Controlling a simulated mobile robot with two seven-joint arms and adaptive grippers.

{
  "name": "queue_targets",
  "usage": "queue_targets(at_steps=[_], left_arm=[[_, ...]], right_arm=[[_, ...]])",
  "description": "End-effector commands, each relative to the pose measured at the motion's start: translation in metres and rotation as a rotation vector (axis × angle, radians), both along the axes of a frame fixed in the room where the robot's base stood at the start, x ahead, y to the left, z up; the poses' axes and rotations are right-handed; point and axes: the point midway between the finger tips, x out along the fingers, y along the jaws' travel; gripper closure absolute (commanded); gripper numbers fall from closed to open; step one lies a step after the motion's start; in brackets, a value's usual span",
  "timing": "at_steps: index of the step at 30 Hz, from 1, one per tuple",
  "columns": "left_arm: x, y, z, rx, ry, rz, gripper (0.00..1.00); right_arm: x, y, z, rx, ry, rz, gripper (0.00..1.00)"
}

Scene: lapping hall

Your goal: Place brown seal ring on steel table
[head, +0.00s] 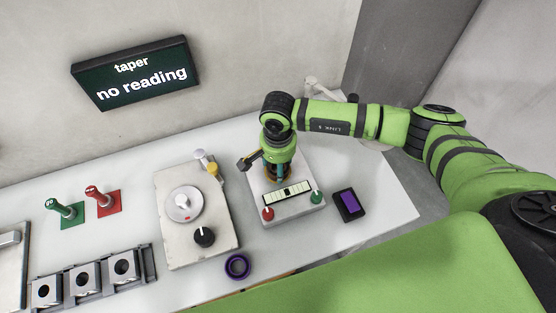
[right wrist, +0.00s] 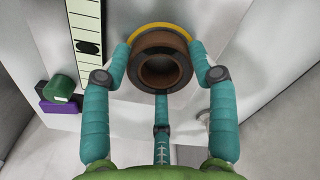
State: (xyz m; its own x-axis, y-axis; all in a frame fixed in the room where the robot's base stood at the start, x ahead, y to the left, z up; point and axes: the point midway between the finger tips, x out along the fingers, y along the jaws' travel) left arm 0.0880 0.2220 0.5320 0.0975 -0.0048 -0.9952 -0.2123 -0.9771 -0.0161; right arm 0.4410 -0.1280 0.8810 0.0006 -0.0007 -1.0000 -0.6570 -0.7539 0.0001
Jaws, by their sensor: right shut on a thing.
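The brown seal ring (right wrist: 160,42) is between the fingers of my right gripper (right wrist: 162,72) in the right wrist view. My right gripper is shut on it. In the head view my right gripper (head: 275,170) points down over the back of a grey device (head: 307,211), and the ring is mostly hidden there by the fingers. A yellow arc shows behind the ring in the wrist view. I cannot tell whether the ring touches the device. The pale table (head: 378,195) carries the device. My left gripper is not in view.
A purple ring (head: 237,266) lies near the front edge. A plate with a dial (head: 183,205), red and green stamps (head: 103,200), and a row of metal blocks (head: 83,280) stand left. A purple-topped black pad (head: 349,205) lies right. A wall display (head: 132,73) reads "taper no reading".

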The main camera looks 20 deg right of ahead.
Motion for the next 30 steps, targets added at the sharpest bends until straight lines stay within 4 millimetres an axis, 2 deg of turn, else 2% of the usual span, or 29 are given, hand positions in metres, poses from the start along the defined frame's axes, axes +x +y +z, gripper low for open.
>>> queue_targets(at_steps=[10, 11, 12, 23, 26, 30], left_arm=[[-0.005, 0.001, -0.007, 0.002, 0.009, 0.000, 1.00], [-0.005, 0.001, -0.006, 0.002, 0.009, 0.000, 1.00], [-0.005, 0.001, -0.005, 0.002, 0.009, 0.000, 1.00], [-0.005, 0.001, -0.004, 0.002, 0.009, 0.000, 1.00], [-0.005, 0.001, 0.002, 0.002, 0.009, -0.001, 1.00], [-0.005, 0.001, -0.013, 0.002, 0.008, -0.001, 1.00]], right_arm=[[0.000, 0.000, -0.005, 0.001, -0.001, 0.000, 0.75], [0.000, 0.000, -0.004, 0.001, -0.001, 0.000, 0.33], [0.000, 0.000, -0.003, 0.001, -0.001, 0.000, 0.17], [0.000, 0.000, -0.002, 0.001, -0.001, 0.000, 0.17], [0.000, 0.000, 0.003, 0.001, 0.000, 0.000, 0.17], [0.002, 0.001, 0.021, 0.003, -0.007, 0.003, 0.17]])
